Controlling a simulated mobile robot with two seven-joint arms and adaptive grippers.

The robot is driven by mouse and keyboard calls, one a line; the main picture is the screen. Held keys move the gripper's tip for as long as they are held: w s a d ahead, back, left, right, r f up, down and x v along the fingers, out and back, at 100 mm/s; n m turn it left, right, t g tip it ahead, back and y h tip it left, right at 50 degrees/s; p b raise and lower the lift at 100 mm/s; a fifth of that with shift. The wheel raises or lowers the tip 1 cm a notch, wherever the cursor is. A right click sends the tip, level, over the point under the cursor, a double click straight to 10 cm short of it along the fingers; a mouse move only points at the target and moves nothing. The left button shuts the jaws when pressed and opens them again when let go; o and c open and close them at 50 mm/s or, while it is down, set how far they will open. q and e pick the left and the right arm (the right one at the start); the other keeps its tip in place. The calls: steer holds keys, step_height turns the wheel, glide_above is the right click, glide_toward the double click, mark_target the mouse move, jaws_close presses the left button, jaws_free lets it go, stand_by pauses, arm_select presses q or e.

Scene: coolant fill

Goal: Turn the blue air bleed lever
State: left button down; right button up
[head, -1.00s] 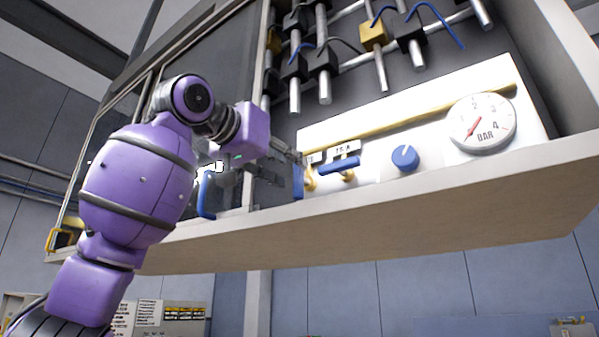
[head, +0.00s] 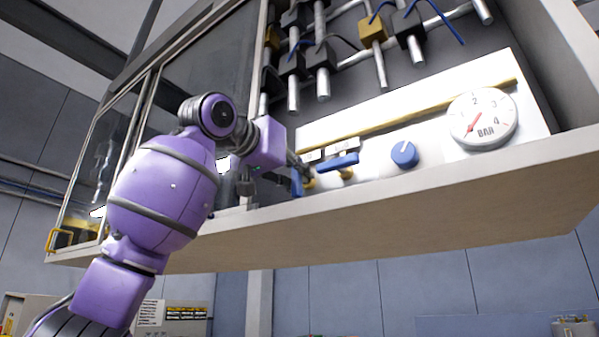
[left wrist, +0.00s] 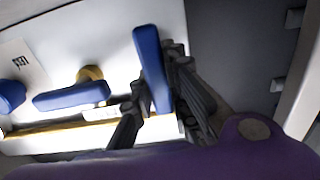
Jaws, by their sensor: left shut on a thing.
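A blue lever (head: 297,184) hangs roughly upright at the left end of the white panel. It also shows in the left wrist view (left wrist: 149,55), between the dark fingers. My left gripper (left wrist: 160,88) is shut on this lever; in the head view it (head: 301,170) is small and partly hidden. A second blue lever (head: 338,162), on a brass valve, lies nearly level just to the right, and also shows in the wrist view (left wrist: 72,97). The labels above the levers are too small to read. My right gripper is not in view.
To the right are a round blue knob (head: 404,154) and a pressure gauge (head: 482,118), its needle at the lower left. A brass pipe (head: 420,110) runs above the levers. The cabinet's pale bottom ledge (head: 400,200) lies below. Hanging valves and pipes fill the space above.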

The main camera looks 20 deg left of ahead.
arm_select(q)
steer(key=shift+n, duration=0.4)
steer(key=n, duration=0.4)
steer(key=shift+w+a, duration=0.1)
steer(key=shift+a, duration=0.1)
steer(key=n, duration=0.4)
steer(key=shift+a+f, duration=0.15)
steer(key=shift+f, duration=0.05)
steer(key=n, duration=0.5)
steer(key=shift+w+a+f, duration=0.1)
steer(key=shift+a+f, duration=0.05)
steer(key=shift+f, duration=0.05)
steer(key=shift+f+n, duration=0.2)
steer(key=shift+n, duration=1.8)
steer(key=c, duration=1.7)
jaws_free()
steer(key=shift+a, duration=0.15)
